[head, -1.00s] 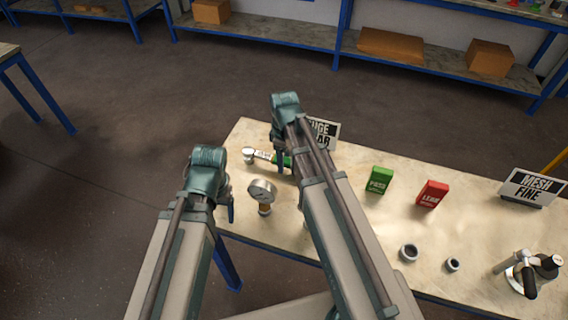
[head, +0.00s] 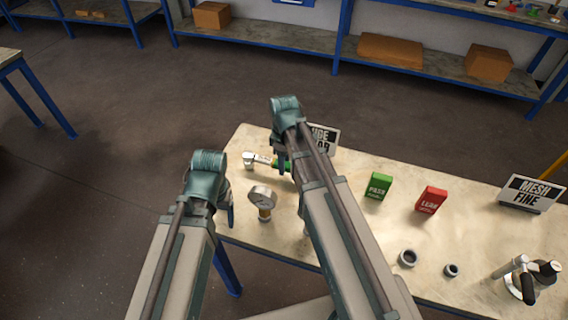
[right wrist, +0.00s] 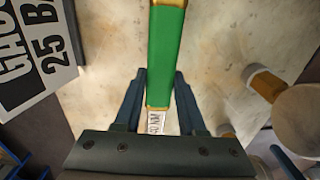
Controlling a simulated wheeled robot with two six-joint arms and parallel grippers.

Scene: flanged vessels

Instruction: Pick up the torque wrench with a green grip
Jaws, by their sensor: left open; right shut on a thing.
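The torque wrench with a green grip (head: 284,167) is near the far left corner of the table. In the right wrist view the green grip (right wrist: 166,55) runs between the two fingertips (right wrist: 160,75), with a white label (right wrist: 156,122) nearer the palm. I cannot tell whether the wrench is clear of the table. My left gripper (head: 229,213) is open and empty, left of the table edge.
A pressure gauge (head: 262,197) stands close to the wrench. A gauge sign (head: 324,141) stands behind my right arm. Green (head: 378,187) and red (head: 431,200) boxes, small rings (head: 408,258), a mesh sign (head: 530,193) and a clamped vessel (head: 522,278) are to the right.

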